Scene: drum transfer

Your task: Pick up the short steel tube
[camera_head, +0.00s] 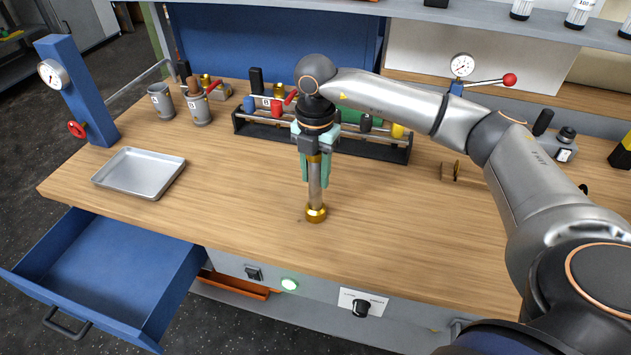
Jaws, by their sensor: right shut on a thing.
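The short steel tube (315,188) is upright near the middle of the wooden bench. It has a wide brass-coloured foot and a brass-coloured band higher up. My right gripper (315,172) points down from above, with its green fingers shut on the upper part of the tube. The fingers hide part of the tube's top. I cannot tell whether the foot touches the bench or hangs just above it. My left gripper is out of view.
A black rack (375,147) with several coloured tools stands just behind. A metal tray (140,172) and two grey cups (161,102) are at left. A blue drawer (110,265) hangs open at front left. The bench (400,225) is clear right of the tube.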

